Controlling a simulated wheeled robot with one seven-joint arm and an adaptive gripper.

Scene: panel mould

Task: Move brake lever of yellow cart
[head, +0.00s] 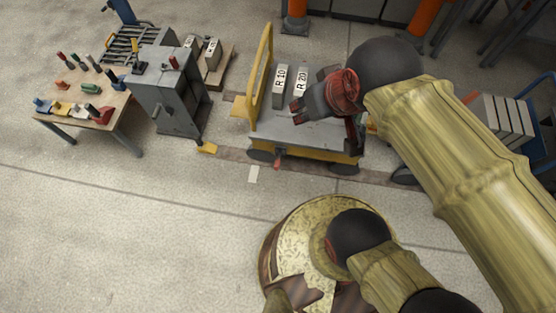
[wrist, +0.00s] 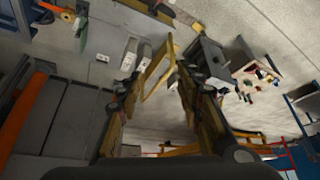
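The yellow cart (head: 330,152) stands in the middle of the head view, with a grey deck and an upright yellow handle frame at its left end. The brake lever (head: 278,160) looks like the small dark lever with a red tip at the cart's near side, low on the left. My gripper (head: 297,111) is above the cart deck, pointing left, apart from the lever. In the wrist view my gripper (wrist: 158,77) has its fingers spread and nothing between them. The cart's yellow handle frame (wrist: 158,72) shows beyond the fingers. I cannot make out the lever there.
Two grey blocks, R 10 (head: 279,85) and R 20 (head: 301,82), stand on the cart deck. A grey cabinet (head: 172,98) and a wooden table with tools (head: 83,117) stand to the left. A blue cart with grey panels (head: 505,120) is at right.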

